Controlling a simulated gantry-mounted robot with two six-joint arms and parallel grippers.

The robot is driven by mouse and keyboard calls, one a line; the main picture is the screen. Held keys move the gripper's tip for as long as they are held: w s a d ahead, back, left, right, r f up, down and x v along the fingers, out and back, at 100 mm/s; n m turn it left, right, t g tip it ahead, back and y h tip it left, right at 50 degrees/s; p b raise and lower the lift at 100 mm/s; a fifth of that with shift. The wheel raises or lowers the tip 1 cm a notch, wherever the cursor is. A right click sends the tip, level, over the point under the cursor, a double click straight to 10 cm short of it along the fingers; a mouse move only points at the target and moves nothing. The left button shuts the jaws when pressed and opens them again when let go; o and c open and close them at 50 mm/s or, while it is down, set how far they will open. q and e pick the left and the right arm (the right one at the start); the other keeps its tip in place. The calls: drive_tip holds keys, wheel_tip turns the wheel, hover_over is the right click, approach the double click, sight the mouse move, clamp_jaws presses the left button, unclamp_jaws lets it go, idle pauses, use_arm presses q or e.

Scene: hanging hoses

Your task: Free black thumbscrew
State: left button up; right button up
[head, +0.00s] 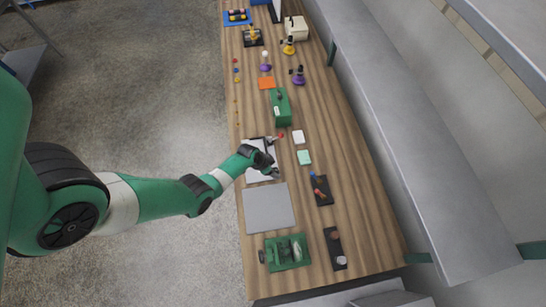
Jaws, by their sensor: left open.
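My left arm reaches in from the left, and its open gripper (272,157) is over the white sheet or board (249,174) on the wooden bench. Its fingers are spread, with nothing seen between them. A green fixture (291,249) stands near the bench's front end, on the near side of a grey plate. A small dark round knob (262,256) shows at its left side; it may be the black thumbscrew, but it is too small to tell. The gripper is well apart from this fixture. My right gripper is not in view.
A bare grey plate (268,208) lies between the gripper and the green fixture. Black trays (321,191) with small parts lie to the right. A green box (281,108) stands farther back. A long grey shelf (400,110) runs along the bench's right side.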

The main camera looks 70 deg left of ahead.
use_arm(q)
drive_tip(key=shift+w+f, duration=0.1)
drive_tip(key=shift+f, duration=0.05)
clamp_jaws()
